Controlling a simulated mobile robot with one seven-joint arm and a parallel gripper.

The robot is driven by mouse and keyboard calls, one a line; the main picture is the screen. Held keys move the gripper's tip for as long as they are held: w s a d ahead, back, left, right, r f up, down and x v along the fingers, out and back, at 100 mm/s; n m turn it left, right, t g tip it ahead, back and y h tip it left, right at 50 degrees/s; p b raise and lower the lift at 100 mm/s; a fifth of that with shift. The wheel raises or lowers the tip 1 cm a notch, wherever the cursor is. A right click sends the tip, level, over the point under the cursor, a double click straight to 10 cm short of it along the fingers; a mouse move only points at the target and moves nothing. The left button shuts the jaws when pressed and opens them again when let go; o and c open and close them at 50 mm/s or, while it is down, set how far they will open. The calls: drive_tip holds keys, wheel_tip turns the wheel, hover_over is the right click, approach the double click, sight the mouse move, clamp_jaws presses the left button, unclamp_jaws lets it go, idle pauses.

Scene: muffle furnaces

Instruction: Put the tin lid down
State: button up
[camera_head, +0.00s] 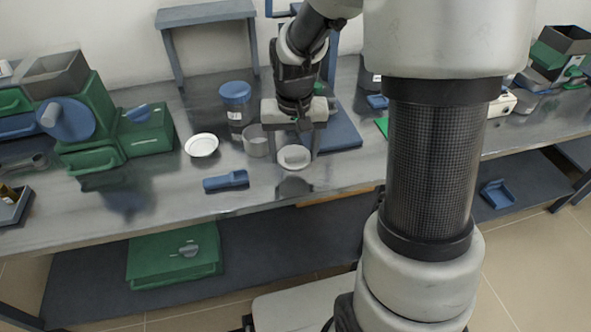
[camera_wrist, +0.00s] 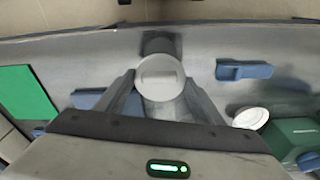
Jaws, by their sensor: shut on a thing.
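The tin lid (camera_head: 294,157) is a pale round disc between the fingertips of my gripper (camera_head: 293,150), low over the front part of the metal bench. In the wrist view, the lid (camera_wrist: 160,77) shows a raised bar across its face, with one finger on each side. My gripper is shut on it. I cannot tell whether the lid touches the bench. An open grey tin (camera_head: 256,141) stands just left of my gripper in the head view.
A white dish (camera_head: 201,145) and a blue block-like tool (camera_head: 226,181) lie to the left. A blue-lidded jar (camera_head: 236,108) stands behind the tin. A blue mat (camera_head: 341,132) lies behind right. The bench's front edge is close to the lid.

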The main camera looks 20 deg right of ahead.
sight(294, 175)
drive_tip(key=shift+f+b, duration=0.5)
drive_tip(key=shift+f, duration=1.8)
drive_tip(key=shift+f, duration=0.2)
drive_tip(key=o, duration=1)
drive_tip(key=shift+o, duration=0.2)
drive_tip(key=shift+r, duration=0.1)
